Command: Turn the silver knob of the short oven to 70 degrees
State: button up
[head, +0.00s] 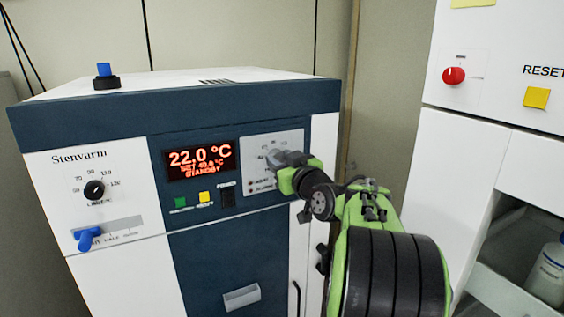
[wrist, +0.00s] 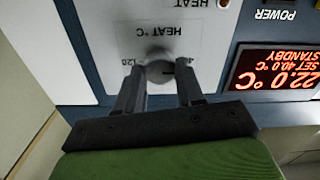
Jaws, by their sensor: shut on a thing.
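The short oven (head: 100,239) has a white and dark blue front. Its silver knob (wrist: 157,70) sits on a light grey panel marked "HEAT °C" (head: 285,138). My gripper (head: 280,161) reaches the panel from the right and mostly hides the knob in the head view. In the wrist view my gripper (wrist: 158,78) has one finger on each side of the knob and is shut on it. A dark mark on the knob points toward the 40 label. The red display (head: 201,159) reads 22.0 °C, SET 40.0 °C, STANDBY.
A black limiter knob (head: 94,190) and a blue lever (head: 88,237) are on the oven's left front. Green and yellow buttons (head: 204,198) sit below the display. A white machine with a red knob (head: 453,75) stands at right, beside a bottle (head: 547,275).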

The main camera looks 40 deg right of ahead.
jog(key=m+b, duration=0.1)
jog(key=m, duration=0.5)
jog(key=shift+b, duration=0.4)
jog(key=m, duration=0.3)
jog(key=shift+m, duration=2)
jog(key=o, duration=1)
jog(key=shift+o, duration=0.2)
